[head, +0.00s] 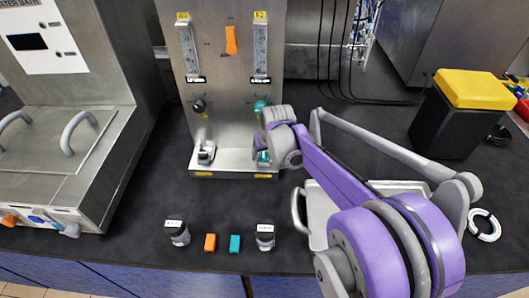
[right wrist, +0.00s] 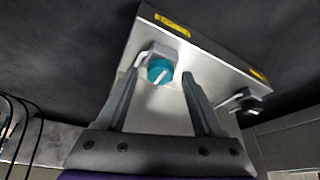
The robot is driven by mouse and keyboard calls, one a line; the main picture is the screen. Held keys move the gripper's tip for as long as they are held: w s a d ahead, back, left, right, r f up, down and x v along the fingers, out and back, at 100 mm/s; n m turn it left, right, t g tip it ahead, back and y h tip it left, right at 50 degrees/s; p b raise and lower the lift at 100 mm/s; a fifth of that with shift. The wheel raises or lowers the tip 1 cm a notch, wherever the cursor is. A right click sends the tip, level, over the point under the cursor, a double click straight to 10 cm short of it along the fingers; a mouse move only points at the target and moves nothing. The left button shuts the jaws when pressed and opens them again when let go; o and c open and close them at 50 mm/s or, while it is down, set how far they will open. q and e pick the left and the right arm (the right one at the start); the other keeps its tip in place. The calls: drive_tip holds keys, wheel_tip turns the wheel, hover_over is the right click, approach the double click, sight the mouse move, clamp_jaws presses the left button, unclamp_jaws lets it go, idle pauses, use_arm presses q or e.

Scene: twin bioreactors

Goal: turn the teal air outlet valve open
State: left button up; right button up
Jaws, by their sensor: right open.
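The teal valve (right wrist: 160,70) sits on the metal ledge in the right wrist view, with a pale mark across its round face. A black valve (right wrist: 245,102) is on the same ledge and also shows in the head view (head: 206,153). My left gripper is not in view.
A second teal knob (head: 260,105) and a black knob (head: 199,106) are higher on the metal panel (head: 222,128). A metal tray (head: 320,214) lies under my right arm.

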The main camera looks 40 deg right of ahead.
clamp_jaws()
drive_tip(key=shift+n, duration=0.4)
drive_tip(key=n, duration=0.1)
drive_tip(key=n+y, duration=0.1)
drive_tip(key=shift+d+n, duration=0.2)
drive_tip(key=shift+n, duration=0.1)
drive_tip(key=n+y, duration=0.2)
drive_tip(key=n, duration=0.2)
drive_tip(key=shift+d+n, duration=0.15)
drive_tip(key=shift+n, duration=0.15)
drive_tip(key=n, duration=0.2)
drive_tip(key=n+g+y, duration=0.1)
drive_tip(key=n, duration=0.1)
drive_tip(key=shift+w+d+n+y, duration=0.1)
drive_tip(key=shift+n+y, duration=0.2)
drive_tip(key=shift+w+n+g+y, duration=0.1)
drive_tip(key=shift+n+g+y, duration=0.5)
drive_tip(key=shift+n, duration=1.3)
